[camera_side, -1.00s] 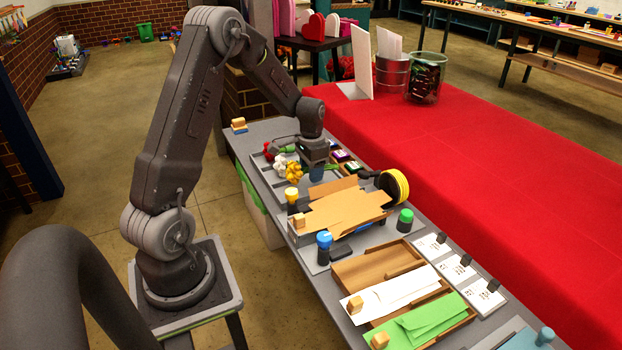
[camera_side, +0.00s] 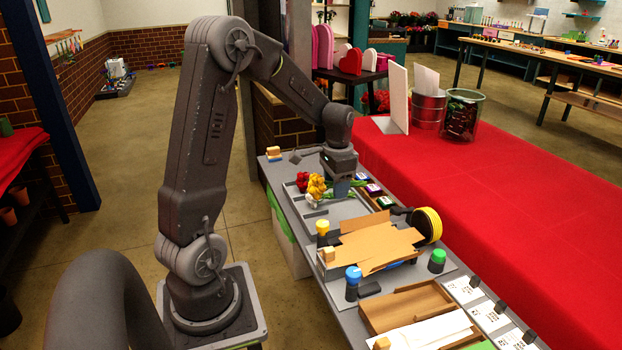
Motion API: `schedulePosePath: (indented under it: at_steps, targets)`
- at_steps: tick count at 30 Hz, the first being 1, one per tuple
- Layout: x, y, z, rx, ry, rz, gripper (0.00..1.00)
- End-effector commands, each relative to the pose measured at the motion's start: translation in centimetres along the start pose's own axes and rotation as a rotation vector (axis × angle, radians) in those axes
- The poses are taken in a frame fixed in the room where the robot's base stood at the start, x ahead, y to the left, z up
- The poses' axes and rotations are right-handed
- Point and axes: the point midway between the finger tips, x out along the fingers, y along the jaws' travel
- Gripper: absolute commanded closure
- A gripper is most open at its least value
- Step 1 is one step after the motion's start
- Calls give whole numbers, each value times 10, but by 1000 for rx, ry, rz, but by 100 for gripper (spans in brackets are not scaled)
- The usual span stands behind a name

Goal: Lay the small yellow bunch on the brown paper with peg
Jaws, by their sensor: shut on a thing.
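The small yellow bunch (camera_side: 317,186) is at the left of my gripper (camera_side: 341,188), in front of the tray at the far end of the bench. My gripper is shut on its stems, which are mostly hidden; the bunch looks raised above the tray. The brown paper (camera_side: 375,241) lies spread over a tray nearer the camera, with a small wooden peg (camera_side: 328,254) at its left front corner. The paper bears no flowers.
A red bunch (camera_side: 301,181) and a white bunch (camera_side: 312,201) are close by the yellow one. A yellow-capped bottle (camera_side: 322,231), a blue-capped bottle (camera_side: 353,281), a green-capped bottle (camera_side: 437,261) and a yellow-black reel (camera_side: 427,224) surround the brown paper. White paper (camera_side: 425,332) lies nearer.

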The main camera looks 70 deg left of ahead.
Motion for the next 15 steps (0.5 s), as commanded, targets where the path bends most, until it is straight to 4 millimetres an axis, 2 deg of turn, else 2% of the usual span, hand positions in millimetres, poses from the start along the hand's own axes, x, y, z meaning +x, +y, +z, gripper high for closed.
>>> schedulePosePath:
  at_steps: [1,6,10,15]
  targets:
    - [-2,23,-11,13,1,-1,82]
    - [-8,84,-32,11,2,-1,82]
    - [-11,114,-38,6,1,-1,82]
    - [-11,130,-40,0,0,-1,82]
